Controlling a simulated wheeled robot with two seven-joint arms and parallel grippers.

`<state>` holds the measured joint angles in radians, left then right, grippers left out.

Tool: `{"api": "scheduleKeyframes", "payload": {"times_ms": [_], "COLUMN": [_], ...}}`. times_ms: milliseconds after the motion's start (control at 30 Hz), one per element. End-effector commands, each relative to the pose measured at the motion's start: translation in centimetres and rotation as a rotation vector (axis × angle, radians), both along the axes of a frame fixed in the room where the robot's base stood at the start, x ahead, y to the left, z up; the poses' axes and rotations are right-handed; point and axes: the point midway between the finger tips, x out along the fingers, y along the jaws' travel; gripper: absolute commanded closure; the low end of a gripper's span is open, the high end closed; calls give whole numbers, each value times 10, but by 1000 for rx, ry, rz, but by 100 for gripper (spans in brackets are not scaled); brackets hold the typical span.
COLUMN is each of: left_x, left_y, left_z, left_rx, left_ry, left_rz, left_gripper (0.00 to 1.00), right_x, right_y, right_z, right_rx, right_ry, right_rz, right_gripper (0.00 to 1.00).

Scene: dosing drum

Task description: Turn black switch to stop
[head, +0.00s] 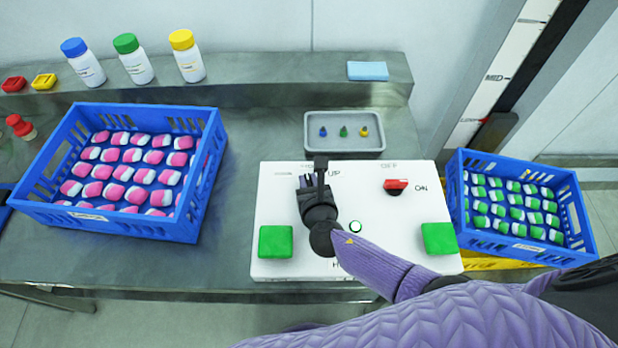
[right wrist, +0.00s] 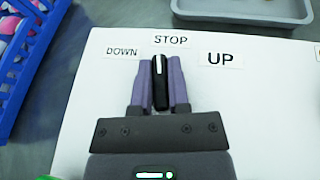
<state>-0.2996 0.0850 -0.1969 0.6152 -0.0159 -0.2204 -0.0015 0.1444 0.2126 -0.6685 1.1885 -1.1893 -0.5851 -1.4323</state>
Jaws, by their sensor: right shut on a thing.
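The black switch (right wrist: 160,82) stands on the white control panel (head: 385,250), below the labels DOWN (right wrist: 122,52), STOP (right wrist: 171,40) and UP (right wrist: 220,58). Its white mark points up in the right wrist view, close to the STOP label and between DOWN and UP. My right gripper (right wrist: 162,85) is shut on the switch, with one finger on each side. In the head view my right gripper (head: 318,180) covers most of the switch and some labels. My left gripper is not in view.
A red switch (head: 396,186) and green buttons (head: 276,242) (head: 438,239) are on the panel. A grey tray (head: 310,132) with small pegs lies behind it. Blue crates stand left (head: 185,228) and right (head: 455,190). Bottles (head: 187,58) stand on the back shelf.

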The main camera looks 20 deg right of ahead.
Motion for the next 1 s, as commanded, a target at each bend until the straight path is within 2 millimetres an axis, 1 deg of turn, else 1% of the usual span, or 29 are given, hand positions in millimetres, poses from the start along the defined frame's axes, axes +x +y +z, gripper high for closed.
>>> {"api": "scheduleKeyframes", "payload": {"times_ms": [200, 400, 933, 967, 1000], "left_x": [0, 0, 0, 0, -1], "left_y": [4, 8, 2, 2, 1], "left_z": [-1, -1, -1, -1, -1], "left_rx": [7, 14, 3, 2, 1], "left_ry": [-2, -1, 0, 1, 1], "left_rz": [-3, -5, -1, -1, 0], "left_gripper": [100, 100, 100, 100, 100], "right_x": [1, 1, 1, 1, 1], "right_y": [1, 0, 0, 0, 0], "right_z": [0, 0, 1, 1, 1], "right_rx": [1, 1, 0, 0, 0], "right_ry": [-1, -2, -3, -3, -3], "right_rz": [-113, -174, -197, -197, -197], "right_gripper": [100, 100, 100, 77, 69]}}
